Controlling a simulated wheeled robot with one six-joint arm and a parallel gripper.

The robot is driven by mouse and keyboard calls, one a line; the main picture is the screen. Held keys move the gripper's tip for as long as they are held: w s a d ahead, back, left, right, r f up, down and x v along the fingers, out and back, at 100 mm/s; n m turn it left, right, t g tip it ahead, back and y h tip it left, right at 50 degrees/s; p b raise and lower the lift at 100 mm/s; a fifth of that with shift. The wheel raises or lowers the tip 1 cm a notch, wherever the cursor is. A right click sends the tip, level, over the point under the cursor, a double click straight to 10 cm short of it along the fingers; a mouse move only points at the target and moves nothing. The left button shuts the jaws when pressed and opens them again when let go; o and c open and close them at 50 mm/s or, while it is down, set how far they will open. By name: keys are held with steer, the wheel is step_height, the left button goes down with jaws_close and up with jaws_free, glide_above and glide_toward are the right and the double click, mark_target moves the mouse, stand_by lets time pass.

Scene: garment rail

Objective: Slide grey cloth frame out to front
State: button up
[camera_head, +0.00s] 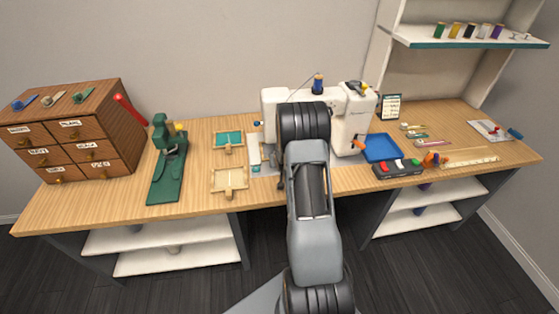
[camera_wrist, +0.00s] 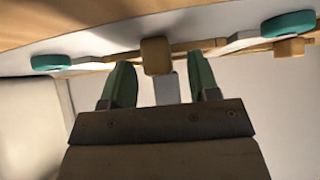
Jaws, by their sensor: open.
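In the wrist view, the two green fingers of my gripper (camera_wrist: 160,85) are open. A small wooden block (camera_wrist: 156,55) shows between and just beyond their tips; I cannot tell whether they touch it. A thin wooden bar (camera_wrist: 205,46), seen edge-on, runs behind this block and looks like part of a frame. Its cloth is not clearly visible, so I cannot confirm that it is grey. Teal rounded pieces lie to the left (camera_wrist: 52,62) and right (camera_wrist: 288,24). In the head view, my arm hides my gripper and most of the area below the white sewing machine (camera_head: 360,125).
A teal cloth frame (camera_head: 229,140) and a pale cloth frame (camera_head: 229,180) lie left of the machine. A green press (camera_head: 167,170) and wooden drawers (camera_head: 82,140) stand further left. A blue tray (camera_head: 381,148) and a switch box (camera_head: 397,168) are on the right.

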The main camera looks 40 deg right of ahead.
steer(key=shift+w+f, duration=0.15)
jaws_close()
stand_by(0.6)
